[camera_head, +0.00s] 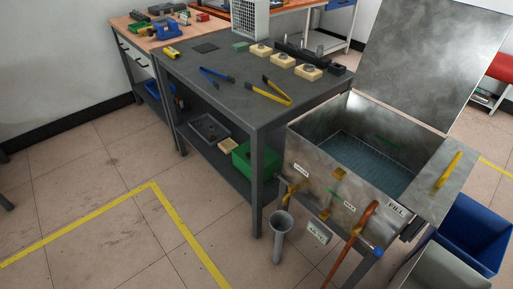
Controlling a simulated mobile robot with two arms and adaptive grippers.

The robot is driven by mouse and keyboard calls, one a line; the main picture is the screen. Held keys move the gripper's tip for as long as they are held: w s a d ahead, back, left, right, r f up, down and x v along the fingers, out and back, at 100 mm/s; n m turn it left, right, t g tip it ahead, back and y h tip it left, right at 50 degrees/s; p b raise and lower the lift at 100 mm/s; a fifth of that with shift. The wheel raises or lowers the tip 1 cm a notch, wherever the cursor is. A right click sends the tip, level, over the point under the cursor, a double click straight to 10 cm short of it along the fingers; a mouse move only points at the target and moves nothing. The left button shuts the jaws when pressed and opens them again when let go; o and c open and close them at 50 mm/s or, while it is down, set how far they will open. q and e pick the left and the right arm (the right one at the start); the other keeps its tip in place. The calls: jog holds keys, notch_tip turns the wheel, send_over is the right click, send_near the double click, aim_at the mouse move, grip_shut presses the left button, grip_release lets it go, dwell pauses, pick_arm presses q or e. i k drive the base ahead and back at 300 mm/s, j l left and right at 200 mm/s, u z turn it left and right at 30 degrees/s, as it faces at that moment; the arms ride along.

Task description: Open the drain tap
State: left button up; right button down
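A grey metal tank (330,190) with an open lid (435,60) stands at the right. On its front face, at the left end, a brass tap (292,188) sits below a small white label (300,170) too small to read surely; this looks like the drain tap. A grey funnel-topped pipe (281,224) stands below it. I cannot tell whether the tap is open or shut. Neither of my grippers is in view.
A copper pipe (362,228) and a "FILL" label (397,209) are at the tank's right front. Blue (478,232) and grey (440,268) bins stand right. A dark workbench (215,92) with tongs adjoins the tank. The floor at front left is clear.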

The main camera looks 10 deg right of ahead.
aim_at(291, 187)
jog(key=i+j, duration=0.15)
jog(key=j, duration=0.2)
jog(key=i+j+z, duration=0.15)
jog(key=i+j, duration=0.2)
jog(key=j, duration=0.3)
jog(key=i+j+z, duration=0.1)
jog(key=j, duration=0.25)
jog(key=i, duration=0.05)
